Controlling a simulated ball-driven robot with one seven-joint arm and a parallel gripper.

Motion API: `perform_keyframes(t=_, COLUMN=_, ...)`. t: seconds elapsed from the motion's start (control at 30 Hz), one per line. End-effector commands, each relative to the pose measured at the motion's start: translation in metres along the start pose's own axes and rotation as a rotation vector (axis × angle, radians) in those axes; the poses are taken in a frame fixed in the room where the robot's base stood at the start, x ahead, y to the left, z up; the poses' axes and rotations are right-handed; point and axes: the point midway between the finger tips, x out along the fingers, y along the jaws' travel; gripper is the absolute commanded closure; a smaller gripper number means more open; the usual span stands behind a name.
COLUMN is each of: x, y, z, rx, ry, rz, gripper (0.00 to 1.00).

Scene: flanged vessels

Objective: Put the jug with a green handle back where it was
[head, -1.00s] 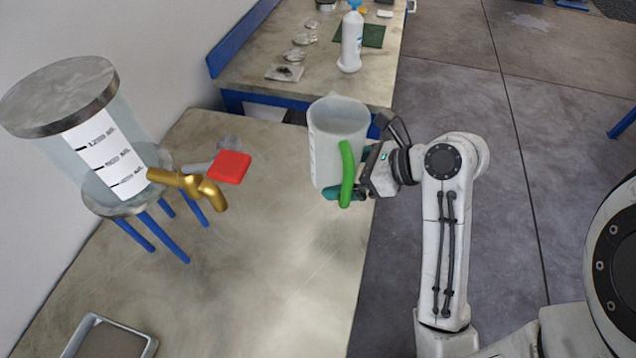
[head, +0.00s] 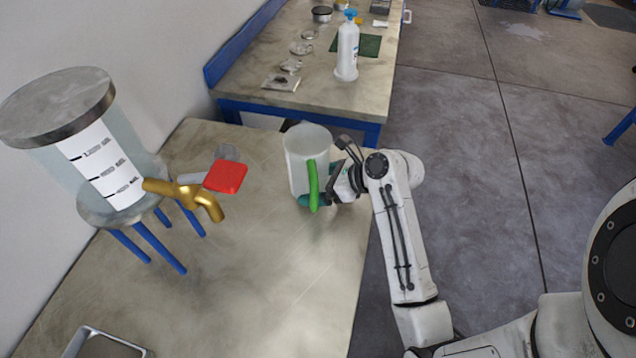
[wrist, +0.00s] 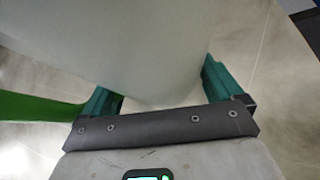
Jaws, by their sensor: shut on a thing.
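The jug (head: 300,165) is whitish and translucent with a green handle (head: 313,186). In the head view it is upright over the far right part of the near table; I cannot tell whether its base touches the table. My gripper (head: 316,200) is at the jug's lower right side, shut on its body, with the teal fingers around it. In the wrist view the jug (wrist: 130,45) fills the upper middle between the two teal fingers (wrist: 160,85), and the green handle (wrist: 40,108) shows at the left. The jug's far side is hidden.
A metal tray (head: 85,335) is at the lower left. A bottle (head: 347,50) stands on the back table. The near table's middle (head: 250,270) is clear.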

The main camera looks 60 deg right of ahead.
Motion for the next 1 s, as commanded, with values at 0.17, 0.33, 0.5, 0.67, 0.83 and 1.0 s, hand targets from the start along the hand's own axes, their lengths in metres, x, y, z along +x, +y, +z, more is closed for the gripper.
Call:
perform_keyframes(t=0.17, x=0.000, y=0.000, z=0.000, rx=-0.001, ry=-0.001, rz=-0.001, gripper=0.80)
perform_keyframes(t=0.33, x=0.002, y=0.000, z=-0.001, rx=-0.001, ry=-0.001, rz=0.001, gripper=0.80)
perform_keyframes(t=0.5, x=0.004, y=0.000, z=-0.005, rx=-0.001, ry=-0.001, rz=0.000, gripper=0.80)
perform_keyframes(t=0.67, x=0.006, y=-0.001, z=-0.009, rx=0.000, ry=0.000, rz=0.000, gripper=0.80)
perform_keyframes(t=0.83, x=0.007, y=-0.001, z=-0.010, rx=-0.001, ry=0.000, rz=0.000, gripper=0.02)
perform_keyframes(t=1.0, x=0.007, y=-0.001, z=-0.010, rx=-0.001, ry=0.000, rz=0.000, gripper=0.00)
